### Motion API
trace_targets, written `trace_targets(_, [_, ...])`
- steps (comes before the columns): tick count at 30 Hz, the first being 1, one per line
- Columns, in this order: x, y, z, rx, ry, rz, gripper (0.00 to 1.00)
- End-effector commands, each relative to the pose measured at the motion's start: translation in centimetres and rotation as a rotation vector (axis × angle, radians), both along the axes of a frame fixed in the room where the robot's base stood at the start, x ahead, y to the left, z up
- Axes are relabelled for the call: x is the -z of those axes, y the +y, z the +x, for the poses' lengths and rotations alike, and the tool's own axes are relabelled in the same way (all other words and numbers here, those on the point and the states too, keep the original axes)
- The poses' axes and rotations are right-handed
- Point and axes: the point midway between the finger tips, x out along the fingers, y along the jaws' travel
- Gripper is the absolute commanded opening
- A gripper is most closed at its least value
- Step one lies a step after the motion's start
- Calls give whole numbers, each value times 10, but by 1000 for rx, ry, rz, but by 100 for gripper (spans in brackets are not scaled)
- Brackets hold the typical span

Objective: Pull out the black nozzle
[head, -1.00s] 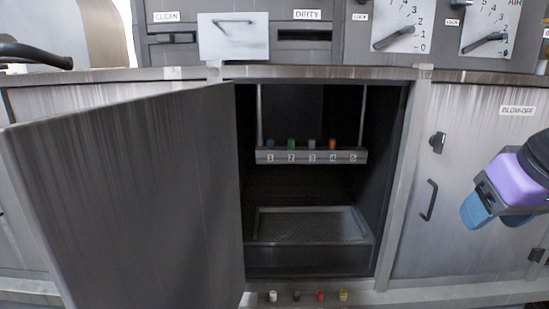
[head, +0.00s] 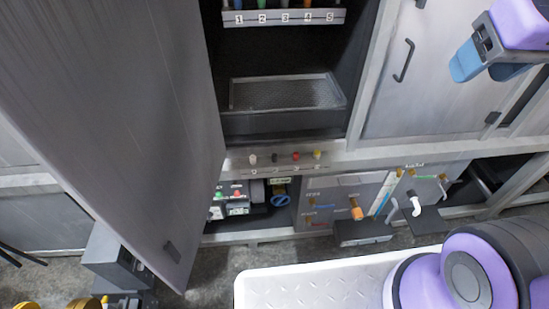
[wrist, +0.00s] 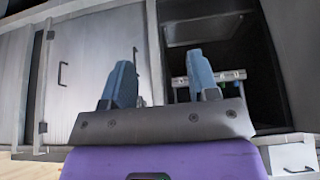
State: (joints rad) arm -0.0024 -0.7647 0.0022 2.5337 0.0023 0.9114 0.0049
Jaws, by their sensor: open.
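The black nozzle (head: 274,157) is a small dark peg on the ledge below the open cabinet. It stands between a white nozzle (head: 252,159) and a red nozzle (head: 296,156), with a yellow nozzle (head: 317,154) at the right end. My gripper (head: 488,70) is at the upper right in the head view, in front of the closed right door, well away from the ledge. In the wrist view its two blue fingers (wrist: 162,84) are apart with nothing between them. I cannot make out the black nozzle in the wrist view.
The open cabinet door (head: 110,110) fills the left side. A numbered rack (head: 284,18) with coloured nozzles hangs inside the cabinet, above a mesh tray (head: 285,93). Valves and fittings (head: 356,210) sit below the ledge. A white tread plate (head: 310,283) is at the bottom.

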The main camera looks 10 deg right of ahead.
Motion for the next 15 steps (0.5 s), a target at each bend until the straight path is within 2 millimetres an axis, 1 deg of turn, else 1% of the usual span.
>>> trace_targets(11, [0, 0, 2, -1, -1, 0, 56])
trace_targets(14, [2, 2, 12, -8, -6, -3, 56])
trace_targets(15, [3, 3, 19, -14, -11, -5, 56])
